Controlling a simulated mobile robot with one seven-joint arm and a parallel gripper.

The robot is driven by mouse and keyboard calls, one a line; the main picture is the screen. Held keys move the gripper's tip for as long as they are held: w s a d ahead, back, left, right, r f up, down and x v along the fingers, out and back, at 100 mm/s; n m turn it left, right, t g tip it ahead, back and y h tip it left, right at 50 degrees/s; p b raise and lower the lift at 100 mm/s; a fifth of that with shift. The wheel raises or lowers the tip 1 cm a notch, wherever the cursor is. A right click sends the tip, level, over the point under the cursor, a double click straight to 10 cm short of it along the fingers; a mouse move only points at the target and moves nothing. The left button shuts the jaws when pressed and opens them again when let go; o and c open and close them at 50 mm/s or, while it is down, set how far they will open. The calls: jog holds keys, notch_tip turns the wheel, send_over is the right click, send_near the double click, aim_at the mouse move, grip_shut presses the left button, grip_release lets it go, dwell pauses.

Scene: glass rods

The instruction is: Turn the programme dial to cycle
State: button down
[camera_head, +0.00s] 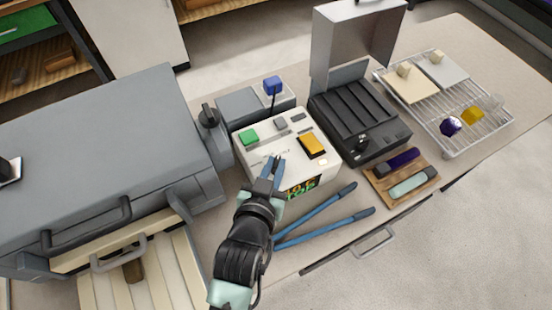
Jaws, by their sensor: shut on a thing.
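A white control box (252,163) stands on the bench beside the large grey kiln-like unit. It has a green button (249,137), small grey keys and an orange rocker switch (312,145) on top, and a lit display (303,188) on its front side. My gripper (274,165) comes from below, its blue-grey fingers at the lower part of the box's top panel. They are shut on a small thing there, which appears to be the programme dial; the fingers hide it. The dial's pointer and the small lettering around it cannot be read.
The grey unit (100,150) with its black knob (208,116) stands left of the box. Blue-handled tongs (325,215) lie close right of my wrist. A black slotted unit (365,120), a wooden tray (413,197) and a wire rack (480,133) stand further right.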

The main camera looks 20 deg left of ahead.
jog(key=shift+a+m+h+p, duration=0.15)
jog(key=shift+m+h+p, duration=0.15)
jog(key=shift+m+h, duration=0.25)
jog(key=c, duration=0.9)
grip_release()
jog(key=shift+s, duration=0.1)
jog(key=b+v, duration=0.1)
jog(key=v, duration=1.2)
jog(key=shift+b, duration=0.3)
